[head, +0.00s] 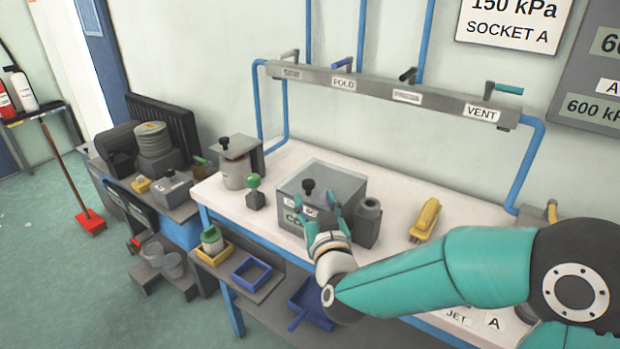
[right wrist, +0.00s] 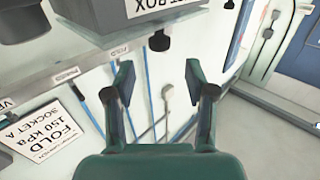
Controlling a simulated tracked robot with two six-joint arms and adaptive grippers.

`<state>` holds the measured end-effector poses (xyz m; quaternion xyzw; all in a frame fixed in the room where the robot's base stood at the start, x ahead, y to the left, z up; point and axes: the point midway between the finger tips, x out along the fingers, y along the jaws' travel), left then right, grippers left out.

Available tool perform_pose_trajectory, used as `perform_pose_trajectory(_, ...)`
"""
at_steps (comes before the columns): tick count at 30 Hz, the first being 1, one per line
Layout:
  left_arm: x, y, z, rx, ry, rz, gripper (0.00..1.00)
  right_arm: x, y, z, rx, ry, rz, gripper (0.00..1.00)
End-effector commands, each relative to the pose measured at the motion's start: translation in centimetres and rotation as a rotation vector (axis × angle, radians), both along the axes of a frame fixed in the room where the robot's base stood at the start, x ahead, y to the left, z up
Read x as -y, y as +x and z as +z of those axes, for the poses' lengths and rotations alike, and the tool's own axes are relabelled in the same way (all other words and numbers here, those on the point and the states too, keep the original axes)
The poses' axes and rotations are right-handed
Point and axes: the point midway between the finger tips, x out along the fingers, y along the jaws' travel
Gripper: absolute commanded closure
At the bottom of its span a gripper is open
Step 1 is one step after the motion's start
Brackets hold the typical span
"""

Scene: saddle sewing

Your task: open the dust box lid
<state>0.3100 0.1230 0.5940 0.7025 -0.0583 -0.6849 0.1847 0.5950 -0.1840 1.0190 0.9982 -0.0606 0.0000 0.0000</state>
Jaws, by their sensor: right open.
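The dust box (head: 347,187) is a grey box on the white bench, with a black knob (head: 308,186) on its lid. The lid looks shut. Part of its label, ending in "BOX", shows in the right wrist view (right wrist: 150,10), and the black knob (right wrist: 159,40) shows below it there. My right gripper (head: 316,202) is open and empty, in front of the box in the head view, and hides part of its front. In the right wrist view its fingers (right wrist: 158,75) are apart, with the knob beyond the tips and not between them. My left gripper is not in view.
A grey cylinder-topped block (head: 369,222) stands close to the box's right side. A green-knobbed piece (head: 254,192) and a canister (head: 236,168) stand to its left. A yellow tool (head: 426,219) lies farther right. A valve rail (head: 380,90) runs along the wall behind.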

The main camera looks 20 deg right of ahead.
Motion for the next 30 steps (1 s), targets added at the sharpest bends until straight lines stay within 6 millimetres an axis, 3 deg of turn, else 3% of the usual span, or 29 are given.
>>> perform_pose_trajectory(3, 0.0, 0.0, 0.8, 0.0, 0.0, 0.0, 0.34, 0.4, 2.7, 0.1, -0.002, 0.0, -0.002, 0.45)
perform_pose_trajectory(10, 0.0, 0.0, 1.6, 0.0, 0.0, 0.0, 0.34, 0.8, 6.3, 0.1, 0.0, 0.0, -0.001, 0.45)
perform_pose_trajectory(15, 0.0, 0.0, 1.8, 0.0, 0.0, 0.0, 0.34, 0.9, 7.4, 0.0, -0.001, 0.0, 0.0, 0.45)
perform_pose_trajectory(24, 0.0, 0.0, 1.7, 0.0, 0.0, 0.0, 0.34, 1.0, 7.7, 0.0, -0.001, 0.0, 0.0, 0.45)
perform_pose_trajectory(30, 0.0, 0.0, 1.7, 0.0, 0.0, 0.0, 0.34, 1.0, 7.6, 0.0, 0.0, 0.0, 0.0, 0.76)
